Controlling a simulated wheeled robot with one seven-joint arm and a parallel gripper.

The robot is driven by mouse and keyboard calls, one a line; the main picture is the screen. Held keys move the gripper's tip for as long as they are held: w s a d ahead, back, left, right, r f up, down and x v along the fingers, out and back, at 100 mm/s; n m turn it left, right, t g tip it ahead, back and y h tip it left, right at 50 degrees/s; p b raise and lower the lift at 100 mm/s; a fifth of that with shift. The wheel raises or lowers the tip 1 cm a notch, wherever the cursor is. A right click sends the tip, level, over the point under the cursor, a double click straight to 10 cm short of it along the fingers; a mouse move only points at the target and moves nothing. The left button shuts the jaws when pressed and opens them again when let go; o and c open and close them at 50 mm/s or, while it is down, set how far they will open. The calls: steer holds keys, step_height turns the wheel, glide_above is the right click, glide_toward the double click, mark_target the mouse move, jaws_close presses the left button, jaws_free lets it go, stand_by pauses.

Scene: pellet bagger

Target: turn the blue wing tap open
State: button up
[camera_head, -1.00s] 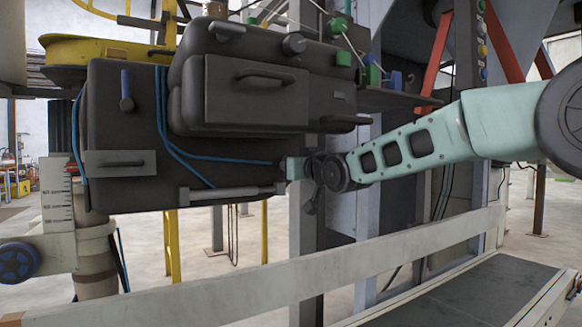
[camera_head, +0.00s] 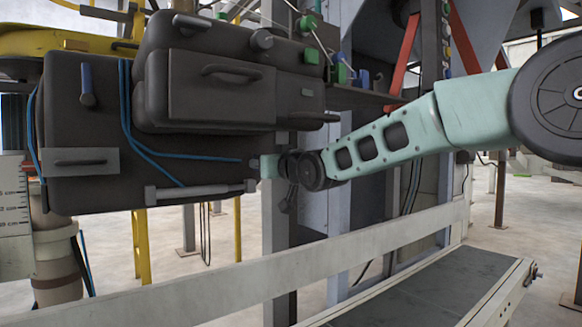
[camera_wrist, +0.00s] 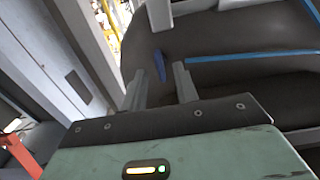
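The blue wing tap (camera_wrist: 160,67) shows in the wrist view as a small, slanted blue piece against the dark casing. It lies in line with the gap between my fingertips; whether either finger touches it I cannot tell. My gripper (camera_wrist: 159,72) is open, its two grey fingers apart on either side of the tap in that view. In the head view my gripper (camera_head: 268,166) is at the lower right side of the black machine casing (camera_head: 75,185), near the end of a blue hose. I cannot make out the tap there.
A blue hose (camera_wrist: 250,55) runs along the casing right of my fingers. A blue lever (camera_head: 87,85) is on the casing's front left. A pale rail (camera_head: 330,258) and a conveyor belt (camera_head: 430,290) lie below my arm. A grey upright post (camera_head: 278,235) stands behind my gripper.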

steer(key=p+v, duration=0.1)
steer(key=v, duration=1.4)
steer(key=shift+s+d, duration=0.25)
steer(key=s+f+g+h, duration=0.25)
steer(key=s+f, duration=0.35)
steer(key=f, duration=0.3)
steer(key=s+f+g+h, duration=0.2)
steer(key=s+f+g, duration=0.2)
steer(key=s+f, duration=0.4)
steer(key=s+d+f+g+h, duration=0.2)
steer(key=s+d+f+g, duration=0.15)
steer(key=s, duration=0.35)
steer(key=s+d+f+g+h, duration=0.1)
steer(key=s+d+f+g, duration=0.1)
steer(key=s+f, duration=0.4)
steer(key=s+d+f+g+h, duration=0.2)
steer(key=s+d+f+g, duration=0.1)
steer(key=s, duration=0.4)
step_height(320, 180, up, 30)
steer(key=p, duration=3)
steer(key=shift+s+d+n+p, duration=0.3)
steer(key=shift+s, duration=0.1)
steer(key=shift+r, duration=0.1)
